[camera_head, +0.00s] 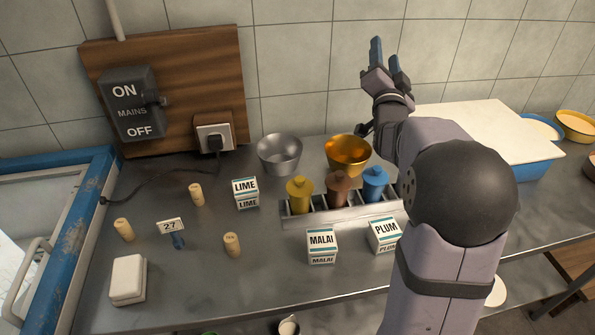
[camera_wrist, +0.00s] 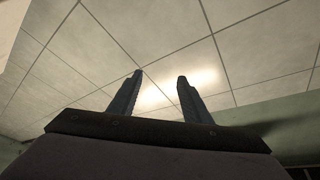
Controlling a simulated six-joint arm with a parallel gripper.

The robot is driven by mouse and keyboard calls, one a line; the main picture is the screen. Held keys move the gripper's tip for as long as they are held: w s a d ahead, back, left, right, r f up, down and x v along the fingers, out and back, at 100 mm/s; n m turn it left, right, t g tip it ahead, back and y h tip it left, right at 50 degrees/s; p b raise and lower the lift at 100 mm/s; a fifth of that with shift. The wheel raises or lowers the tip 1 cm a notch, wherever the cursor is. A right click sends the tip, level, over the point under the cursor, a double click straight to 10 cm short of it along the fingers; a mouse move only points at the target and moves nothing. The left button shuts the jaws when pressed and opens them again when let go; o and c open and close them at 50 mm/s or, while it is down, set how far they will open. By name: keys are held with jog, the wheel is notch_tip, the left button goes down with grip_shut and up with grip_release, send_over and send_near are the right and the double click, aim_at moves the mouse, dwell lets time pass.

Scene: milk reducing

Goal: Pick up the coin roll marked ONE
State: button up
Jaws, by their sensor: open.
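Three small cream coin rolls stand upright on the left part of the metal counter: the back roll (camera_head: 196,194), the left roll (camera_head: 125,230) and the front roll (camera_head: 232,244). Faint marks show on them, but they are too small to read, so I cannot tell which one is marked ONE. My gripper (camera_head: 387,62) is raised high above the counter at the back, fingers pointing up, far to the right of the rolls. In the wrist view my gripper (camera_wrist: 160,95) has its two fingers apart, with nothing between them and only ceiling beyond.
A number 27 stand (camera_head: 171,229) is among the rolls, with a white block (camera_head: 128,280) in front. LIME (camera_head: 245,192), MALAI (camera_head: 321,245) and PLUM (camera_head: 384,235) boxes, a rack (camera_head: 330,214) of coloured bottles and a silver bowl (camera_head: 279,153) stand to the right. A cable (camera_head: 150,184) runs behind.

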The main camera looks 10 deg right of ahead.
jog(key=a+f+n+y+p, duration=0.1)
jog(key=a+f+n+y, duration=0.2)
jog(key=a, duration=0.8)
jog(key=a+f+n+y, duration=0.2)
jog(key=a+n+y, duration=0.1)
jog(key=a, duration=0.8)
jog(key=n+g+y+p, duration=0.3)
jog(key=n+g+y, duration=0.2)
jog(key=n+y, duration=0.25)
send_over(196, 192)
jog(key=s, duration=0.2)
notch_tip(196, 192, down, 9)
jog(key=s+d+f+h, duration=0.1)
jog(key=f, duration=0.1)
jog(key=s+d+f+n+g+h+p, duration=0.1)
jog(key=s+f, duration=0.1)
jog(key=f, duration=0.1)
jog(key=s+f+n+g+h, duration=0.1)
jog(key=s+f, duration=0.1)
jog(key=shift+s+d+f, duration=0.15)
jog(key=shift+d+f, duration=0.2)
jog(key=shift+d, duration=0.05)
jog(key=shift+p+x, duration=0.95)
jog(key=shift+x, duration=2.7)
jog(key=shift+s+a+f, duration=0.1)
jog(key=shift+a, duration=0.1)
grip_shut()
